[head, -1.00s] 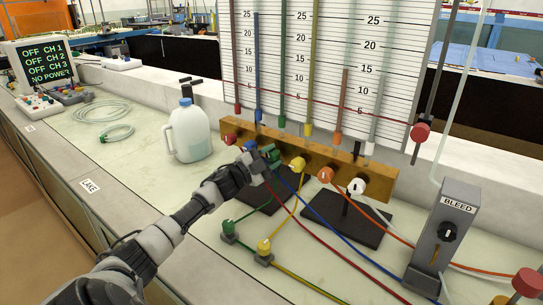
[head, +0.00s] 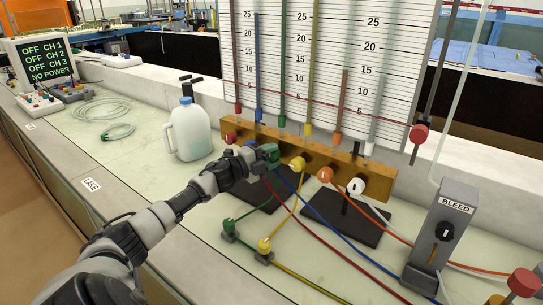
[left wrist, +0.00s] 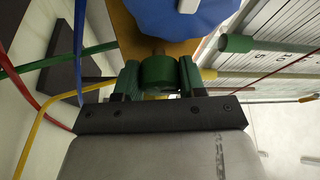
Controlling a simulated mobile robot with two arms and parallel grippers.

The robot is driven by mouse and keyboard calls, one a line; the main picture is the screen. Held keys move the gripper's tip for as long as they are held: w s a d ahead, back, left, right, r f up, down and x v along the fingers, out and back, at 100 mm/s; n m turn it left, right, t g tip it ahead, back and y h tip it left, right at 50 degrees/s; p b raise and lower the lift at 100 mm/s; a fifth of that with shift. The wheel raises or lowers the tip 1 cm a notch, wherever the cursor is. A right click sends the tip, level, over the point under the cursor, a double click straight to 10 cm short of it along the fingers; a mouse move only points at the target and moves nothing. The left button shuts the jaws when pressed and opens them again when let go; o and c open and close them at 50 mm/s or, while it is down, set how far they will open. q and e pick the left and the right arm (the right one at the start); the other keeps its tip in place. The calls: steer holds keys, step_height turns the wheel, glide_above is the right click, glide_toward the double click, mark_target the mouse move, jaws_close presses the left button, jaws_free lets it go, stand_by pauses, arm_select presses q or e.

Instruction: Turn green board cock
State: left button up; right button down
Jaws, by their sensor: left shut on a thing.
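The brown wooden board (head: 229,124) carries a row of coloured cocks below the scaled tubes. The green cock (head: 271,151) sits between the blue cock (head: 250,143) and the yellow cock (head: 298,163). My left gripper (head: 264,158) is at the green cock and partly covers it and the blue one. In the left wrist view the green cock (left wrist: 158,73) lies between the two fingers, which are shut on it. The large blue cock (left wrist: 180,14) is close beyond them. My right gripper is out of view.
The red cock (head: 230,137), orange cock (head: 325,174) and white cock (head: 356,186) share the board. Coloured hoses run across the bench below. A water jug (head: 187,131) stands to the left, and the grey BLEED block (head: 442,232) to the right.

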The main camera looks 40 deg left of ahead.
arm_select(q)
steer(key=shift+f, duration=0.1)
steer(key=o, duration=0.9)
steer(key=shift+s+a, duration=0.15)
steer(key=shift+s, duration=0.25)
steer(key=v, duration=1)
steer(key=shift+b, duration=0.35)
